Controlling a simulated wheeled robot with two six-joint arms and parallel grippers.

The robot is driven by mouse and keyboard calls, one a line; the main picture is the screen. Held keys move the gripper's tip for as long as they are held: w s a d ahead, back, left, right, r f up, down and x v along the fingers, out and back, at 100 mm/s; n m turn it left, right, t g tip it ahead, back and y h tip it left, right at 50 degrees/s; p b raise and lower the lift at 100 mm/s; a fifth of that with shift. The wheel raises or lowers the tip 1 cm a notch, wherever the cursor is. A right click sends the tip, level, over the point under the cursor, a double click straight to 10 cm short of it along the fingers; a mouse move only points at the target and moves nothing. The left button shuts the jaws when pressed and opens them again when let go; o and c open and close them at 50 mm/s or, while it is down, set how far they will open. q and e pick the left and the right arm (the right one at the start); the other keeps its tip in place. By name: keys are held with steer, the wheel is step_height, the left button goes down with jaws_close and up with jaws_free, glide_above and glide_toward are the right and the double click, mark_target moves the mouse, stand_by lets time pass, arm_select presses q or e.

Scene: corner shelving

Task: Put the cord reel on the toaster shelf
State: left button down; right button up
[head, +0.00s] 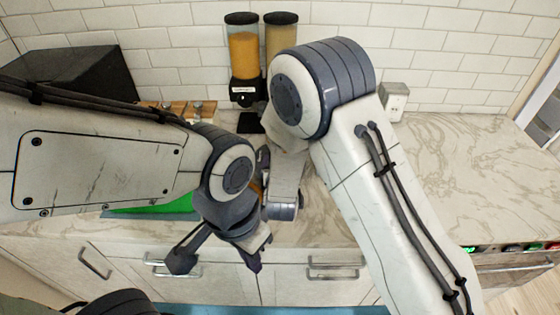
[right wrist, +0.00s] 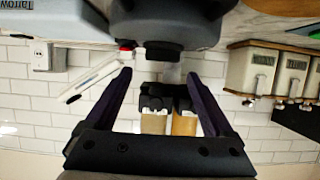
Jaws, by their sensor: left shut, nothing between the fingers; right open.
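I cannot make out the cord reel or the toaster shelf in either view. My left gripper (head: 256,256) is in front of the counter's front edge, low in the middle of the head view. It points down and is shut with nothing in it. My right gripper (right wrist: 158,74) is open, with its two dark fingers spread in the right wrist view and nothing clearly held between them.
Two dispensers (head: 244,55) stand against the tiled wall, with a black box (head: 85,72) at the left. A white outlet (head: 394,98) is on the right. A green thing (head: 155,206) lies on the counter (head: 455,165), whose right part is clear. Canisters (right wrist: 251,70) show upside down.

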steer(key=p+x, duration=0.1)
steer(key=x, duration=0.1)
steer(key=p+x, duration=0.1)
steer(key=x, duration=0.2)
steer(key=shift+w+a+f, duration=0.1)
steer(key=shift+a+f, duration=0.05)
steer(key=shift+f, duration=0.2)
steer(key=shift+w+f, duration=0.2)
steer(key=shift+w, duration=0.1)
steer(key=shift+c, duration=0.3)
jaws_close()
steer(key=shift+w+r, duration=0.1)
steer(key=shift+r, duration=0.1)
